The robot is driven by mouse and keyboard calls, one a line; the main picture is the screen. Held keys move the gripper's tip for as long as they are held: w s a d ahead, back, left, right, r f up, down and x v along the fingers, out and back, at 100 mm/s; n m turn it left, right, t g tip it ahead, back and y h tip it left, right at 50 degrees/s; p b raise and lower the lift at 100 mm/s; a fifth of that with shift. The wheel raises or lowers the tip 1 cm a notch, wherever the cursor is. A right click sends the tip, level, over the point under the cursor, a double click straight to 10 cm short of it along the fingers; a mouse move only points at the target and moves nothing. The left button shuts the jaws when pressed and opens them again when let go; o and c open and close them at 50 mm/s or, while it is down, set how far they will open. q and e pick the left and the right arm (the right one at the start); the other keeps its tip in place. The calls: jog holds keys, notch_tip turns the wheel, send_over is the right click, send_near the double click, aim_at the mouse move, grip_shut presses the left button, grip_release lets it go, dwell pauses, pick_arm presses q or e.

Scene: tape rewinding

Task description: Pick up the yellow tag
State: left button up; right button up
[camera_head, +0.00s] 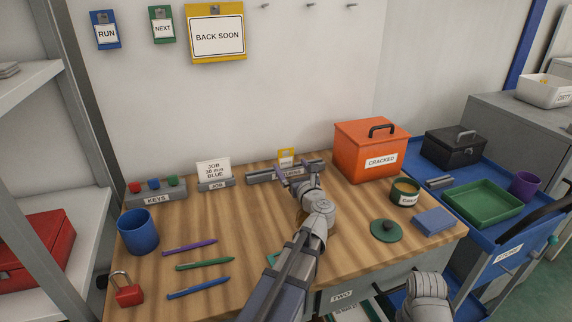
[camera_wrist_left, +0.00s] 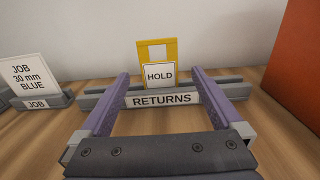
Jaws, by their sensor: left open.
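A yellow tag (camera_wrist_left: 157,51) with a white HOLD label stands upright in the grey RETURNS rack (camera_wrist_left: 235,90) in the left wrist view. In the head view the tag (camera_head: 286,156) shows small at the back of the table, above the rack (camera_head: 258,178). My left gripper (camera_wrist_left: 160,73) is open and empty, its two purple fingers pointing at the rack with the tag between them in the picture. I cannot tell how far the fingertips are from the tag. In the head view the left gripper (camera_head: 291,172) hides part of the rack. My right gripper's fingers are out of view.
An orange CRACKED box (camera_head: 360,160) stands right of the rack. A JOB card (camera_head: 213,170) stands to its left. A blue cup (camera_head: 138,232), pens and a red padlock (camera_head: 126,290) lie at the left. A larger yellow BACK SOON sign (camera_head: 216,36) hangs on the wall.

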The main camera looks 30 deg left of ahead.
aim_at(286, 158)
pick_arm(q)
jog(key=shift+x, duration=2.6)
jog(key=shift+r, duration=0.2)
jog(key=c, duration=1.3)
jog(key=shift+r+p, duration=0.1)
jog(key=shift+p, duration=0.2)
jog(key=shift+c, duration=0.2)
notch_tip(286, 158, up, 10)
jog(key=p, duration=0.9)
jog(key=shift+p, duration=0.4)
